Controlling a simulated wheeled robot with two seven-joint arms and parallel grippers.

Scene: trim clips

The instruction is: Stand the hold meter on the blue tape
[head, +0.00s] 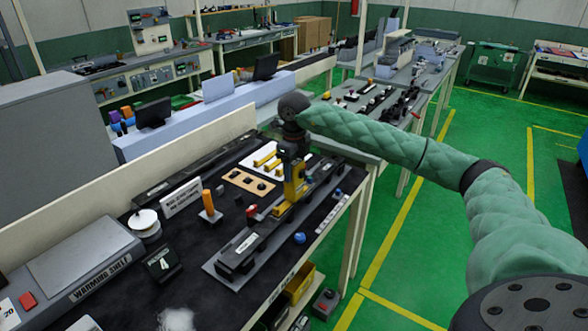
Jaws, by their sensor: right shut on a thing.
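My right gripper (292,158) reaches down over the workbench from the right and is shut on a yellow device with a dark face, which looks like the hold meter (296,188). The meter is roughly upright, in front of a white board with yellow bars. Its lower end is close to a long dark fixture; I cannot tell whether it touches. My left gripper is not in view.
The long grey fixture (240,258) lies along the front of the dark bench (190,285). A round blue knob (299,238) is near the front edge. An orange post (208,202), a white spool (145,221) and a black stand marked 4 (161,263) stand to the left.

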